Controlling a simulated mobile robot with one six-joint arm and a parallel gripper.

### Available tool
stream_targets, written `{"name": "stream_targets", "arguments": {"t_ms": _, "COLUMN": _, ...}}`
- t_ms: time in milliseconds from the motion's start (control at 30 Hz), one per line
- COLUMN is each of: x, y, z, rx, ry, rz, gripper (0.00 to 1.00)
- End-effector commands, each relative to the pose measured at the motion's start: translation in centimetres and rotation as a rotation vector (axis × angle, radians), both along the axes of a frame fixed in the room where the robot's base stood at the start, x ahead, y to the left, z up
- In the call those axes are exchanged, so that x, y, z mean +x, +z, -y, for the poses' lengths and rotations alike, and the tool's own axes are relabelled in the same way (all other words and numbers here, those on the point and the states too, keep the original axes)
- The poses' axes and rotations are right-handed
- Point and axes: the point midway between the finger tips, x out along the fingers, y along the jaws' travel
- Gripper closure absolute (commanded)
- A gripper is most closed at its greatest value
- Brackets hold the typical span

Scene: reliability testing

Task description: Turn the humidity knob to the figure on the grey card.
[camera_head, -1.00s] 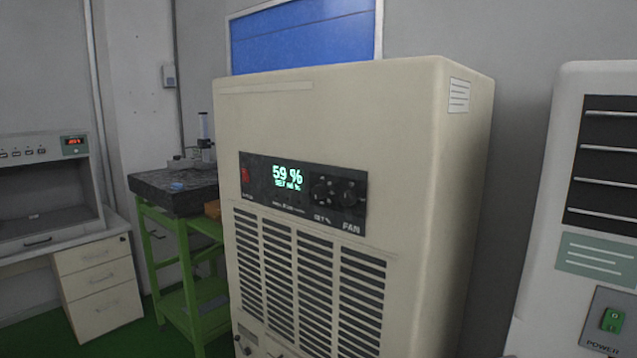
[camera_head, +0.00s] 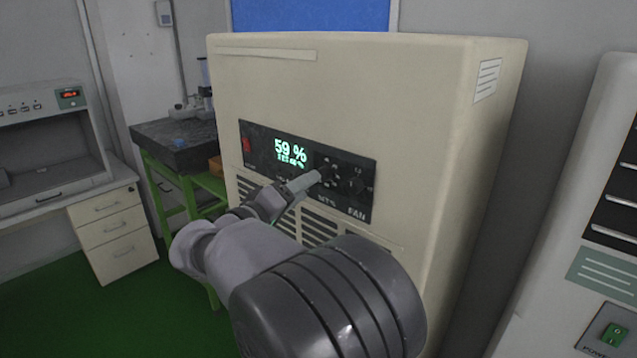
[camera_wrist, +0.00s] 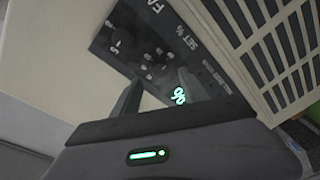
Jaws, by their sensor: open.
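The humidity knob (camera_head: 331,171) is a dark round knob on the black panel, between the display and the fan knob. It also shows in the wrist view (camera_wrist: 157,68), just beyond the fingertips. The green display (camera_head: 290,152) reads 59 %, with a smaller set line too blurred to read. My gripper (camera_head: 315,180) is at the panel, its tips overlapping the knob's lower left in the head view. In the wrist view its two fingers (camera_wrist: 160,88) stand apart with nothing clearly between them. I cannot tell whether they touch the knob. No readable grey card shows.
The fan knob (camera_head: 357,180) sits close to the right of the humidity knob. A red switch (camera_head: 247,145) is at the panel's left end. A white cabinet (camera_head: 570,215) stands at the right. A green-legged bench (camera_head: 178,148) stands behind left.

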Motion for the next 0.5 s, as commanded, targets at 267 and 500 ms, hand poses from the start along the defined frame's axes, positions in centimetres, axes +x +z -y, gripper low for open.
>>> {"name": "stream_targets", "arguments": {"t_ms": 267, "x": 4.1, "y": 0.0, "z": 2.6, "rx": 0.0, "ry": -0.002, "rz": 0.0, "gripper": 0.49}}
{"name": "stream_targets", "arguments": {"t_ms": 500, "x": 4.8, "y": 0.1, "z": 3.0, "rx": 0.0, "ry": 0.001, "rz": -0.001, "gripper": 0.49}}
